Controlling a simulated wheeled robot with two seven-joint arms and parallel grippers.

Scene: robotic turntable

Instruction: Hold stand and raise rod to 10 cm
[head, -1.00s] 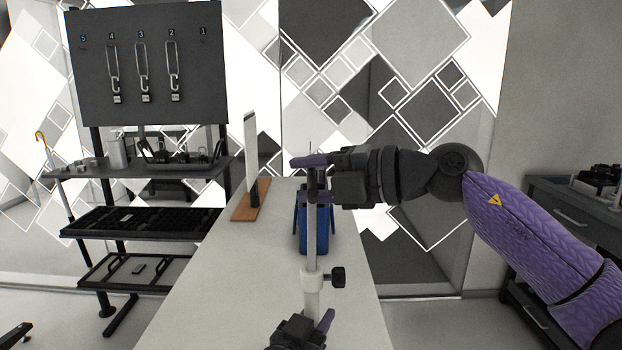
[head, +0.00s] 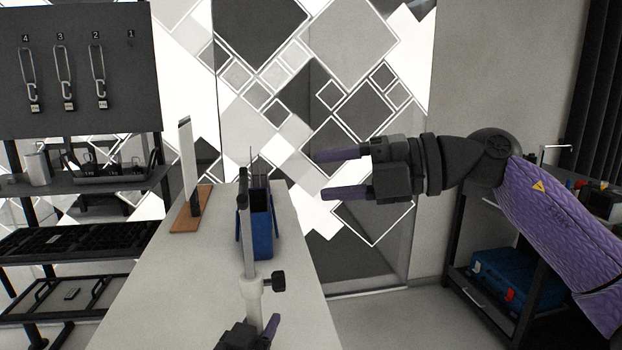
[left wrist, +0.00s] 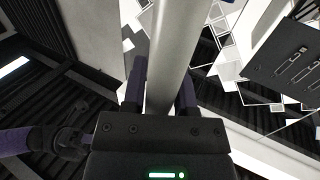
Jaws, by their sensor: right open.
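The stand (head: 252,295) is a pale upright post with a black knob on its right side, at the front of the table. The grey rod (head: 249,245) rises upright from its collar and has a dark top end. My left gripper (head: 263,328) is low on the stand, partly cut off by the frame's bottom edge. In the left wrist view its fingers (left wrist: 162,85) lie on both sides of the stand's pale tube (left wrist: 172,55), closed on it. My right gripper (head: 335,173) is open and empty, to the right of the rod's top and clear of it.
A blue container (head: 262,232) stands on the white table (head: 160,300) behind the rod. An upright panel on a wooden base (head: 190,210) is to its left. A rack with a dark hook board (head: 75,65) stands at left. A shelf with a blue case (head: 515,280) is at right.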

